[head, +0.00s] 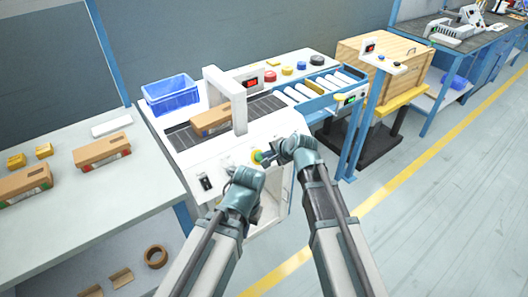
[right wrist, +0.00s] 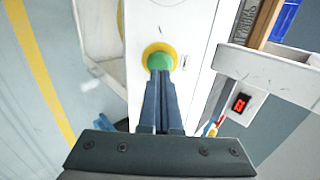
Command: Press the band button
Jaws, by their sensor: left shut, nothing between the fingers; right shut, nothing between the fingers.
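The band button is a green button (right wrist: 158,61) in a yellow ring, on the white front panel of the strapping machine (head: 207,168). It also shows in the head view (head: 257,157), partly covered by my right gripper. My right gripper (right wrist: 160,78) is shut and empty. Its fingertips overlap the lower edge of the green cap in the right wrist view; whether they touch or press it I cannot tell. My left gripper (head: 246,176) is shut and empty, held in front of the panel, lower left of the button.
A brown box (head: 210,120) lies on the machine top under the white arch (head: 226,87). A black switch (head: 206,183) sits left on the panel. A blue bin (head: 170,95) stands behind. The left table (head: 110,185) holds more boxes. A roller conveyor (head: 318,88) runs to the right.

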